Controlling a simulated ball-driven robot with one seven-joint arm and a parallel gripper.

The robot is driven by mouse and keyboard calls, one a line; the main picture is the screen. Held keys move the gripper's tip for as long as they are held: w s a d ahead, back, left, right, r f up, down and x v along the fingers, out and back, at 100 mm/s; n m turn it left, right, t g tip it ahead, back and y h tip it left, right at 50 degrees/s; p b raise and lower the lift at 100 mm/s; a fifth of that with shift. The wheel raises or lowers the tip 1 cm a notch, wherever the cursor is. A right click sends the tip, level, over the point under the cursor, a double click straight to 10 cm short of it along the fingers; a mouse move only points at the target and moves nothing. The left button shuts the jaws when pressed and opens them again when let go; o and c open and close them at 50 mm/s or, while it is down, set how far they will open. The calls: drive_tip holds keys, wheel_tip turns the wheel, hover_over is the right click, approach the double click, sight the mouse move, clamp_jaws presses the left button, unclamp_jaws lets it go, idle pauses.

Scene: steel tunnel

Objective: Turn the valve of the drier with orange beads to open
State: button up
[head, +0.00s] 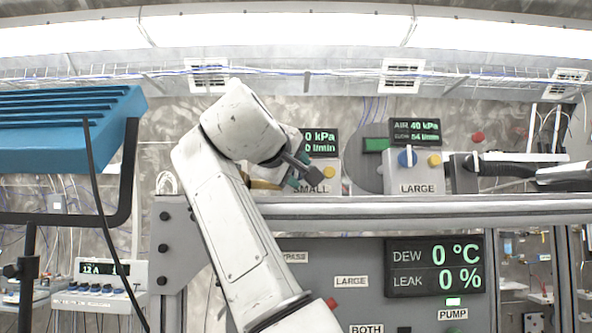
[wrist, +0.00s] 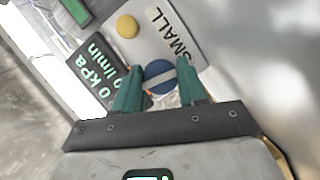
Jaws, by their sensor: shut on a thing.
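My gripper (wrist: 160,70) has its two teal fingers on either side of a round blue knob (wrist: 156,91) with a pale bar across it. The gripper is shut on this knob, which sits on the grey box labelled SMALL (wrist: 172,34). In the head view my arm covers most of this box, and the gripper (head: 295,180) is partly hidden at the left of the SMALL label. A similar blue knob (head: 407,158) with an upright white bar is on the box labelled LARGE (head: 413,180). I cannot make out a drier with orange beads in either view.
A steel rail (head: 430,209) runs below the boxes. A panel display (head: 435,267) below it reads DEW 0 °C and LEAK 0%. A blue ribbed unit (head: 65,130) stands at the left. A dark-handled tool (head: 505,168) lies right of the LARGE box.

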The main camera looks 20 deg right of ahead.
drive_tip(key=shift+a+n+h, duration=0.1)
drive_tip(key=shift+n+h, duration=0.4)
drive_tip(key=shift+n, duration=0.4)
drive_tip(key=o, duration=0.9)
drive_tip(key=shift+o, duration=0.8)
drive_tip(key=shift+r, duration=0.1)
drive_tip(key=shift+r, duration=0.1)
